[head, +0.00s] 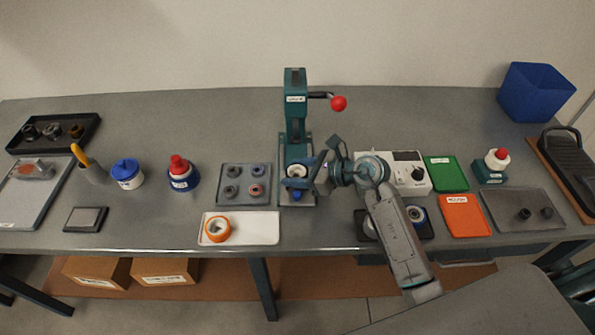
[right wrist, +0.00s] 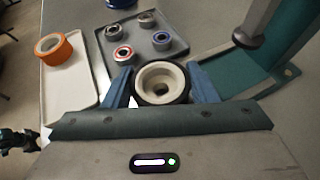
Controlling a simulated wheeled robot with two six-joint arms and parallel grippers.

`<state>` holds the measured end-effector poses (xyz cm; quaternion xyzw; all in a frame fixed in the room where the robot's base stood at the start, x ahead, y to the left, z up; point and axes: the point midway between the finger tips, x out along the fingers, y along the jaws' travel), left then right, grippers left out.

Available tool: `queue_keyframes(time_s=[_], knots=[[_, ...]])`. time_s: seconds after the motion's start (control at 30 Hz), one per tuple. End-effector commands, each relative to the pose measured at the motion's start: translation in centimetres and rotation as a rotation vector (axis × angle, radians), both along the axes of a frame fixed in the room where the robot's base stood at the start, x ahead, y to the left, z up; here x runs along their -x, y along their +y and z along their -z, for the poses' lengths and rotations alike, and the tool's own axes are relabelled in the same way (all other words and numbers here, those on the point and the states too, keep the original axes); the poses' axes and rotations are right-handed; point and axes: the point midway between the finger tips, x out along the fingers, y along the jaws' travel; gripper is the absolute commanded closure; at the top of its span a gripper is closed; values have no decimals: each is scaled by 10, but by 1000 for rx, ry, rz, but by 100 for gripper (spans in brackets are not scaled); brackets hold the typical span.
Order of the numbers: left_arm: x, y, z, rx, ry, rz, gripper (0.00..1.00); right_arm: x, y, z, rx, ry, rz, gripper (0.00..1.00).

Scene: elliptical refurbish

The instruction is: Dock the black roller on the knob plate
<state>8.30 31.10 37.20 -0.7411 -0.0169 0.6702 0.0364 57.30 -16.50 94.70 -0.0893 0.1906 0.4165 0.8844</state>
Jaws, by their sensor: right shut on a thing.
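My right gripper (head: 300,183) is in front of the teal press column. In the right wrist view, its two blue fingers (right wrist: 163,88) are shut on a roller (right wrist: 161,80) with a black outer rim and a cream hollow core. The roller also shows as a pale ring in the head view (head: 298,170). A grey plate with two dark knobs (head: 500,215) lies at the right of the bench, apart from the gripper, and looks like the knob plate. Its knobs stand bare. My left gripper cannot be made out.
The teal press (head: 295,100) with a red-ball lever stands behind the gripper. A grey tray of several rollers (head: 220,171) and a white tray (head: 262,230) with an orange roll lie left. A control box (head: 412,180), green mat (head: 445,173) and orange mat (head: 463,216) lie between gripper and knobs.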

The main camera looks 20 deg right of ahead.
Motion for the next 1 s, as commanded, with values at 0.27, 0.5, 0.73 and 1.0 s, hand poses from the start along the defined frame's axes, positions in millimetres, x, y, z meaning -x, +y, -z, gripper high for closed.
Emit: queue_keyframes(time_s=[0.27, 0.5, 0.73, 1.0], knots=[[0, 0, 4, 0, 0, 0, 26, 0, 0, 4, 0, 0, 0, 71], [0, 0, 8, 0, 0, 0, 26, 0, 0, 9, 0, 0, 0, 71], [0, 0, 7, 0, 0, 0, 26, 0, 0, 9, -1, 1, 0, 39], [0, -1, 8, 1, 0, -1, 26, 1, 0, 9, -1, 3, -1, 39]])
